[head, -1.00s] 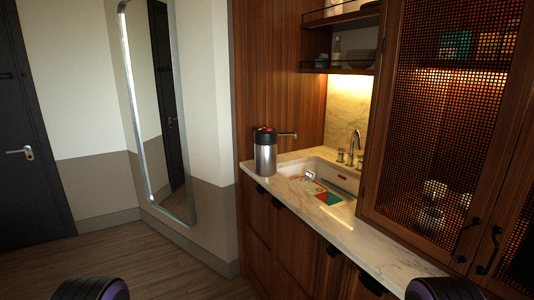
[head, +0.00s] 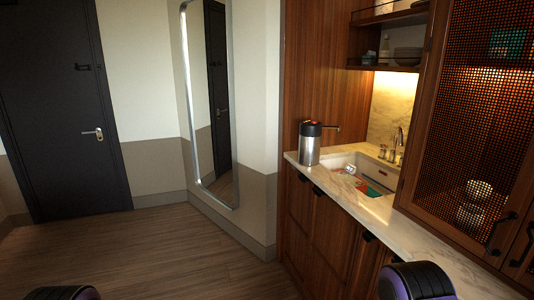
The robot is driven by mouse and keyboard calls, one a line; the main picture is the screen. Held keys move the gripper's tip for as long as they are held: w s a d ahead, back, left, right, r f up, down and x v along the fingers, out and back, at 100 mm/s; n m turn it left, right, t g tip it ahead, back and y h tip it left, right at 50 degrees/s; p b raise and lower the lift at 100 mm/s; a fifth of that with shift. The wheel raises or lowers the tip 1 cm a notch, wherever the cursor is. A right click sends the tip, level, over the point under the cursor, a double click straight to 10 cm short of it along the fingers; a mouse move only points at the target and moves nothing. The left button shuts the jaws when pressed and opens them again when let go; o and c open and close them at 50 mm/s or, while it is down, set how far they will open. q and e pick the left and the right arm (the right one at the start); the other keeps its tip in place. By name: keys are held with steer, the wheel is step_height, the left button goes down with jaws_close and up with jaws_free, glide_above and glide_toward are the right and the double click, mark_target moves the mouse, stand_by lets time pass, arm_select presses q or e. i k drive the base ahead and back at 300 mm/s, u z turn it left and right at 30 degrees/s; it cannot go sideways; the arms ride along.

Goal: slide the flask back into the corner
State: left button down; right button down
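The flask (head: 310,143) is a steel cylinder with a black top and a small red mark. It stands upright on the left end of the marble counter (head: 440,247), near the front edge and left of the sink. A dark spout or lever shows at its right, against the wood panel. My grippers are not in view. Only rounded black and purple parts of my arms show at the bottom edge, well short of the flask.
The sink (head: 362,172) holds colourful flat items. A tap (head: 397,140) stands behind it. A mesh-front cabinet (head: 480,130) rises at the right, and shelves (head: 385,50) hang above. A mirror (head: 207,110) and dark door (head: 65,110) are at the left. The wooden floor (head: 170,255) is clear.

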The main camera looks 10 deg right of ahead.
mark_target(309, 138)
steer(key=u, duration=0.7)
steer(key=i, duration=1.7)
steer(key=z, duration=1.35)
steer(key=i, duration=0.95)
steer(key=z, duration=1)
steer(key=i, duration=0.2)
steer(key=z, duration=0.2)
